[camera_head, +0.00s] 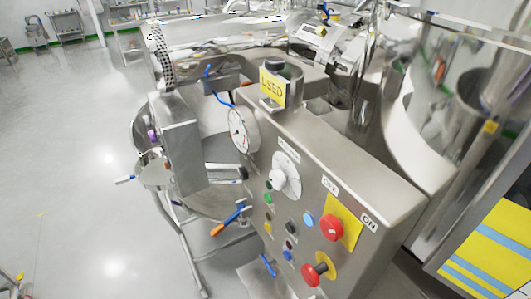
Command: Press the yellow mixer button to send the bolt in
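A steel control panel (330,190) fills the middle right, its button face turned toward the left front. A small yellow button (268,227) sits at its left edge, below two green buttons (269,186). Neither of my grippers is in view, and nothing touches the button. I cannot make out a bolt anywhere.
A yellow "USED" sign (272,87) stands on top. Steel vessels crowd behind; the floor (70,180) at left is clear.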

